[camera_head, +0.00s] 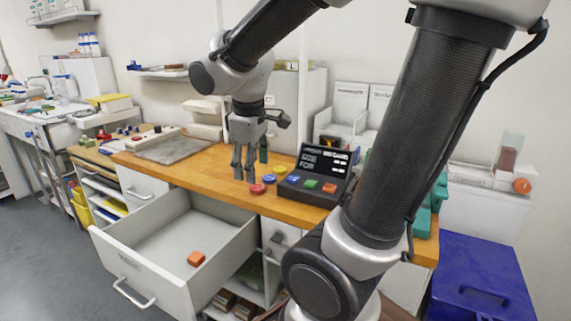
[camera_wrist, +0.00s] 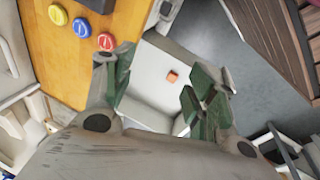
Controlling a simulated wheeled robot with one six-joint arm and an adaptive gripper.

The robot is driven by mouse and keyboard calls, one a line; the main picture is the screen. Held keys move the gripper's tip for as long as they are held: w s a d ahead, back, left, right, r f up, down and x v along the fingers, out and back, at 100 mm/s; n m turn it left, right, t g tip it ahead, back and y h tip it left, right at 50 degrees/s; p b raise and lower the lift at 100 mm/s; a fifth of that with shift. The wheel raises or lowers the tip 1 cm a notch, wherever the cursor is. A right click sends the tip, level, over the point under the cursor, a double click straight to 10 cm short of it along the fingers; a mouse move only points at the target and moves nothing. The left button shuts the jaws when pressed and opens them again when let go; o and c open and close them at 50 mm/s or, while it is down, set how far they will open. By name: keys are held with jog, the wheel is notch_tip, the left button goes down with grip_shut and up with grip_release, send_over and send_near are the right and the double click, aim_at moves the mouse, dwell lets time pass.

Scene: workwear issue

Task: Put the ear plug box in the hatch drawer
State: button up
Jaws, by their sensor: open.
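A small orange box (camera_head: 196,258), which looks like the ear plug box, lies on the floor of the pulled-out white drawer (camera_head: 121,257), towards its front right. In the wrist view the orange box (camera_wrist: 172,77) shows between my fingers, well beyond them, inside the drawer (camera_wrist: 150,55). My gripper (camera_head: 244,178) points down above the wooden counter near the drawer's back edge. Its fingers are apart and nothing is between them. I cannot read any label on the box.
Red, yellow and blue round buttons (camera_head: 268,178) sit on the counter (camera_head: 205,176) beside my gripper. A black keypad terminal (camera_head: 321,174) stands to their right. A grey mat (camera_head: 165,150) lies at the left. A blue bin (camera_head: 480,275) stands at the right.

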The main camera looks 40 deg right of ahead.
jog(key=s+d+r+m+t+y, duration=0.1)
jog(key=s+r+m, duration=0.2)
jog(key=s+m, duration=0.3)
jog(key=shift+s+d+t+y, duration=0.3)
jog(key=shift+s+d, duration=0.05)
jog(key=shift+s, duration=1.9)
